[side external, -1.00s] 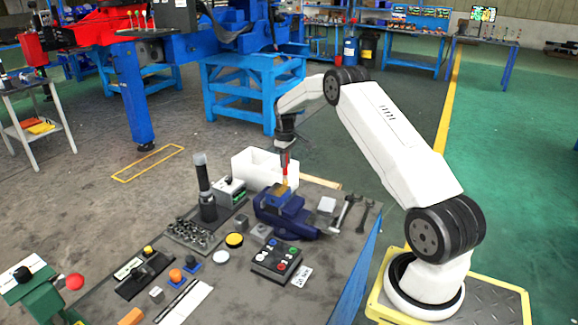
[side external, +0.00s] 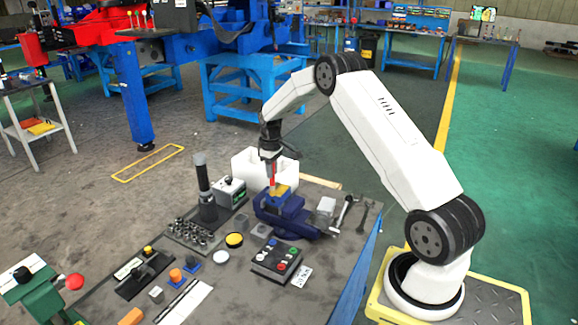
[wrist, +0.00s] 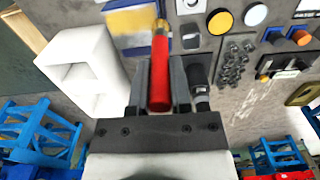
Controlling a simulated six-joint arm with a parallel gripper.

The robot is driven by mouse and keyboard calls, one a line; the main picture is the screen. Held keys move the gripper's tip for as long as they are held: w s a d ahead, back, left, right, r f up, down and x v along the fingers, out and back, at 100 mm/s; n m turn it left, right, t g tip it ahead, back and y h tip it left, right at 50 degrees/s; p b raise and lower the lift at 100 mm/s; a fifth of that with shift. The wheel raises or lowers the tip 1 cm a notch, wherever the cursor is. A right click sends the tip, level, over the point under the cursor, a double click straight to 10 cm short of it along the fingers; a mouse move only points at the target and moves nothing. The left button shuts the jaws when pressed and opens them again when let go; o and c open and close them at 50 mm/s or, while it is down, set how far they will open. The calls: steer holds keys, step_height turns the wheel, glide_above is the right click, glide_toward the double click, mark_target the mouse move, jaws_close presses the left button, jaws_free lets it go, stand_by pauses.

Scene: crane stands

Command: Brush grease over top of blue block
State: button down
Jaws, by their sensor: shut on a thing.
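My gripper (side external: 270,160) is shut on the red handle of a brush (side external: 272,181), which points down; the handle also shows between the fingers in the wrist view (wrist: 160,72). The blue block (side external: 291,204) sits in the dark blue vise (side external: 268,216) under the gripper. In the wrist view the block (wrist: 118,8) has a yellow area on its top. In the side view yellow also shows at the brush's lower end, over the left part of the block top. I cannot tell whether the bristles touch the block.
A black upright cylinder (side external: 203,178) and a small green-fronted device (side external: 231,190) stand to the left. A button box (side external: 276,261) is in front, with wrenches (side external: 354,214) to the right. Bolts and knobs crowd the left bench.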

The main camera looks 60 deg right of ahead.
steer(key=shift+w, duration=0.35)
steer(key=shift+d, duration=3.7)
steer(key=shift+a, duration=3.6)
steer(key=shift+a+r, duration=0.15)
steer(key=shift+r, duration=3.9)
steer(key=shift+w+f, duration=0.1)
